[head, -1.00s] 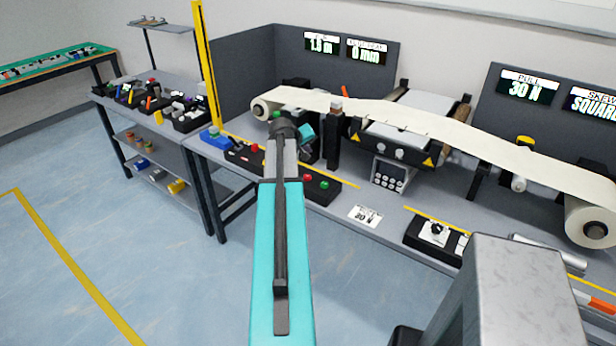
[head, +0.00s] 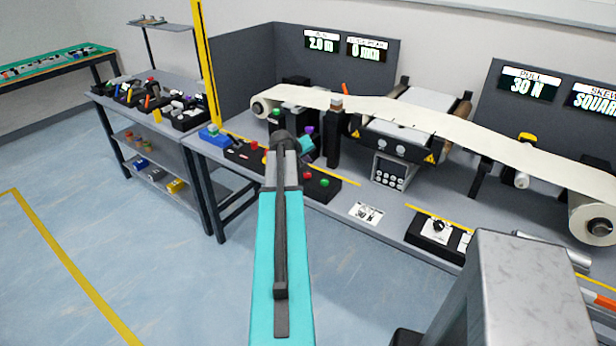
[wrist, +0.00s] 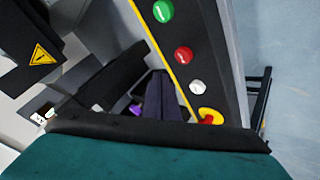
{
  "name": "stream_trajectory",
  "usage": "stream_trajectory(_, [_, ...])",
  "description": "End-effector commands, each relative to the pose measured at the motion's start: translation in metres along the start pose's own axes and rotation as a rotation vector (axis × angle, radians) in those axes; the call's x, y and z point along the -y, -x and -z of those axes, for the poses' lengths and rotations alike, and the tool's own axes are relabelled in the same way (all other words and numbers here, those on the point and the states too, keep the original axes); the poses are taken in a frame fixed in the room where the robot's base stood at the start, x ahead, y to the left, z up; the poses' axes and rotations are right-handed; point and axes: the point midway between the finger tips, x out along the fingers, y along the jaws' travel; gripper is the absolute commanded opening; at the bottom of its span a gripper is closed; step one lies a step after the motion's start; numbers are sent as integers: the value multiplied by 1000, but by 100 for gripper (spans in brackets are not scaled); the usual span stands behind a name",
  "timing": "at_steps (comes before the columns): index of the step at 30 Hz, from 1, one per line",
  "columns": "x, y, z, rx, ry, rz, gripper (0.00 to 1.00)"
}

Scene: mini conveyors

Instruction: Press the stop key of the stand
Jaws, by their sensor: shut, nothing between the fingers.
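A black key box (head: 333,192) lies along the table's front edge, partly hidden by my arm. In the wrist view its strip (wrist: 212,60) carries a green key (wrist: 163,11), a red key (wrist: 184,54), a white key (wrist: 197,87) and a red mushroom key in a yellow ring (wrist: 209,117). The red key (head: 307,174) and green key (head: 325,183) also show in the head view. I cannot read which is marked stop. My gripper (wrist: 161,76) is shut and empty, its tips left of the key row, apart in the picture. The arm hides it in the head view.
A cream web (head: 420,117) runs over the rollers behind the keys. A dark post (head: 334,135) stands close to my wrist. A purple part (wrist: 135,109) lies beside the fingers. A tall yellow post (head: 206,65) stands at left. The floor in front is clear.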

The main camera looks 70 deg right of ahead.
Motion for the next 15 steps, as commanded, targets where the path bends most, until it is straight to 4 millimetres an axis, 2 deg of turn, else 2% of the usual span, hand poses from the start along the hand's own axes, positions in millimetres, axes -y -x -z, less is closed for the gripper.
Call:
stream_trajectory(6, [12,-16,-12,0,1,0,0])
stream_trajectory(15, [16,-22,-16,0,0,0,0])
